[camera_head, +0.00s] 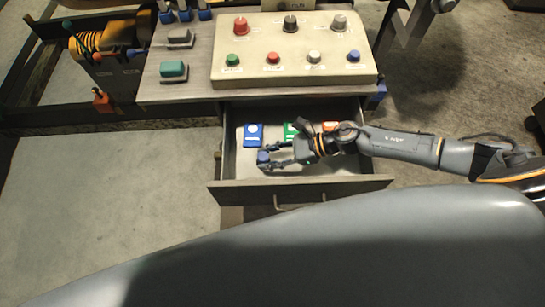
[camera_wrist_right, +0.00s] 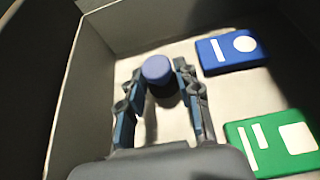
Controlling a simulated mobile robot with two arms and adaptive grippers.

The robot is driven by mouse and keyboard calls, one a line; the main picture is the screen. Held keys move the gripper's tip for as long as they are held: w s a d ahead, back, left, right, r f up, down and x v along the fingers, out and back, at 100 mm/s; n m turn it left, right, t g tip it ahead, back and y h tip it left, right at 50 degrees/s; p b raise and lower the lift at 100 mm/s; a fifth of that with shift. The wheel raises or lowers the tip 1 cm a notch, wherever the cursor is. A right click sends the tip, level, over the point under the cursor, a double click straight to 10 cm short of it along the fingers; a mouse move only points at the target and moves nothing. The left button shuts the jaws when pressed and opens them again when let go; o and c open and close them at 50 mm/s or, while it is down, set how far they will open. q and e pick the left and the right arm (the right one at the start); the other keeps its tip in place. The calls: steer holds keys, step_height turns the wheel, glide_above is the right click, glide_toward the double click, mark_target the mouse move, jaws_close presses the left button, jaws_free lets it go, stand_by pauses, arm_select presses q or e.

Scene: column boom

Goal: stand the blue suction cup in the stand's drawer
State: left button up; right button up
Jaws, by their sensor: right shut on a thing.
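The stand's drawer (camera_head: 230,160) is pulled open below the control box. My right gripper (camera_head: 268,158) reaches into it from the right and is shut on the blue suction cup (camera_head: 263,156). In the right wrist view the cup's round blue top (camera_wrist_right: 156,68) shows between the two fingertips (camera_wrist_right: 160,82), with a dark part below it. The cup looks upright, over the pale drawer floor near the left wall. I cannot tell whether it touches the floor. My left gripper is not in view.
In the drawer lie a blue card-like block (camera_head: 253,135), a green one (camera_head: 290,130) and an orange-red one (camera_head: 330,126), partly behind my arm. A control box (camera_head: 290,75) with several knobs and buttons stands on the stand top (camera_head: 180,92). Floor left of the drawer is clear.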

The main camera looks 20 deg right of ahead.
steer(key=shift+s+f, duration=0.1)
steer(key=shift+f, duration=0.8)
steer(key=o, duration=1)
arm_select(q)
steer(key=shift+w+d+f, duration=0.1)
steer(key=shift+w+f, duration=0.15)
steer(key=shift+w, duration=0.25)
arm_select(e)
steer(key=shift+o, duration=0.2)
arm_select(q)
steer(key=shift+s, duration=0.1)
